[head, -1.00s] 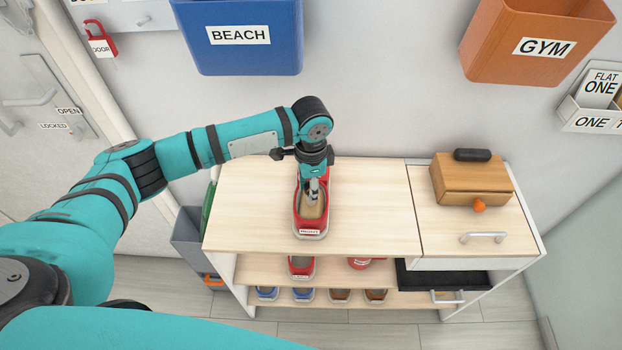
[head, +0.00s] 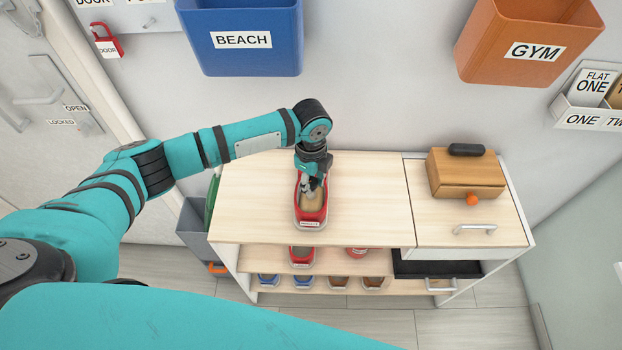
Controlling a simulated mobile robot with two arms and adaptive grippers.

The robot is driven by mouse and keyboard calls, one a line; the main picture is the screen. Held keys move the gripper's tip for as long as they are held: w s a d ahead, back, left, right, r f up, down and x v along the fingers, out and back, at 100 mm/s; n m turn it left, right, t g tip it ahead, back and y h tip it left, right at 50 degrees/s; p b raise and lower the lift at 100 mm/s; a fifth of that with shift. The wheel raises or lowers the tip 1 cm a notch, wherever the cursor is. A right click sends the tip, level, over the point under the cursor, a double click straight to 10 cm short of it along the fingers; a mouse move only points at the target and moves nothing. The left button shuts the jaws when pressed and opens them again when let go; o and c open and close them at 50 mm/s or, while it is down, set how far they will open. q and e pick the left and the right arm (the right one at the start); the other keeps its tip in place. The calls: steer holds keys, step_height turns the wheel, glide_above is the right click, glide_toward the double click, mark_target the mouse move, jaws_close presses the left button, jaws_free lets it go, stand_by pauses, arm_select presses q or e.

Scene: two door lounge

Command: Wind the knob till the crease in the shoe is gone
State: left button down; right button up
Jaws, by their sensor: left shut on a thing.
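A red shoe (head: 311,215) with a pale sole and a white label at its near end stands on the wooden bench top (head: 370,200). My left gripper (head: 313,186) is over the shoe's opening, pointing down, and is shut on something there. The knob is most likely at the fingers, but the gripper hides it. I cannot make out a crease in the shoe from here. My right gripper is not in view.
A wooden box (head: 466,175) with an orange knob stands on the bench's right part. Below, shelves hold a red shoe (head: 301,257) and several others. A blue BEACH bin (head: 245,60) and an orange GYM bin (head: 520,45) hang on the wall.

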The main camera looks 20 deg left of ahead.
mark_target(312, 182)
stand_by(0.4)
arm_select(q)
steer(key=c, duration=0.9)
jaws_free()
step_height(312, 182, up, 12)
steer(key=shift+d, duration=0.1)
